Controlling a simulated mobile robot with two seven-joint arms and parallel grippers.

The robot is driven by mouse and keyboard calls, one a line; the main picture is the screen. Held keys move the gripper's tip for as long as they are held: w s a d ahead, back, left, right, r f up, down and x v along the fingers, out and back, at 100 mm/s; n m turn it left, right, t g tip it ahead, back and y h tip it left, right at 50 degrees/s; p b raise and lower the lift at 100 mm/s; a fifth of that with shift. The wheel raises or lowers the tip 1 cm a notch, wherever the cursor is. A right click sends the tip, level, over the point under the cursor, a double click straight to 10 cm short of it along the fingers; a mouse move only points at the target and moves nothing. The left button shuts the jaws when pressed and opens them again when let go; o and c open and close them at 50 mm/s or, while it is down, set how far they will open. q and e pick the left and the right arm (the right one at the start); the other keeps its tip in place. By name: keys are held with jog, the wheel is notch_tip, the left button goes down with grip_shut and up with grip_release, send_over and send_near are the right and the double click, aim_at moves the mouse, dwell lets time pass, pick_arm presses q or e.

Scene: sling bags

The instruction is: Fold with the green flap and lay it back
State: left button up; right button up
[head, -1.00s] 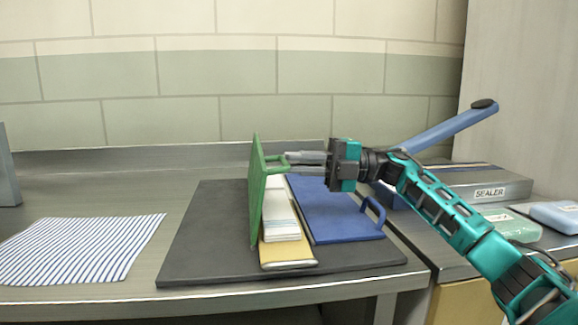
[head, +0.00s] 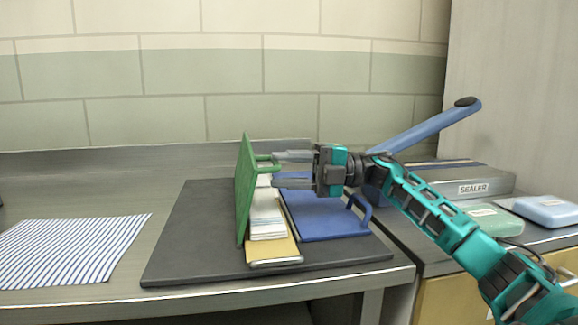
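The green flap (head: 244,195) stands up nearly on edge along the left side of the yellow board (head: 274,252). Its handle (head: 266,162) faces right, toward my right gripper. A folded white striped cloth (head: 267,216) lies on the yellow board, partly hidden by the flap. The blue flap (head: 326,215) lies flat to the right, with its handle at its right edge. My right gripper (head: 276,169) is open, its two fingers apart at the green handle. Whether they touch it I cannot tell. My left gripper is not in view.
A dark mat (head: 190,235) lies under the folding board, clear to the left. A blue-striped cloth (head: 70,250) lies flat at the left. A sealer (head: 455,182) with a raised blue arm, a green pack (head: 490,220) and a blue pack (head: 545,211) are at the right.

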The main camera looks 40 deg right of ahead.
jog(key=shift+d+r, duration=0.1)
jog(key=shift+d, duration=0.05)
dwell(0.3)
jog(key=v, duration=0.7)
jog(key=shift+d, duration=0.15)
jog(key=shift+s, duration=0.15)
dwell(0.5)
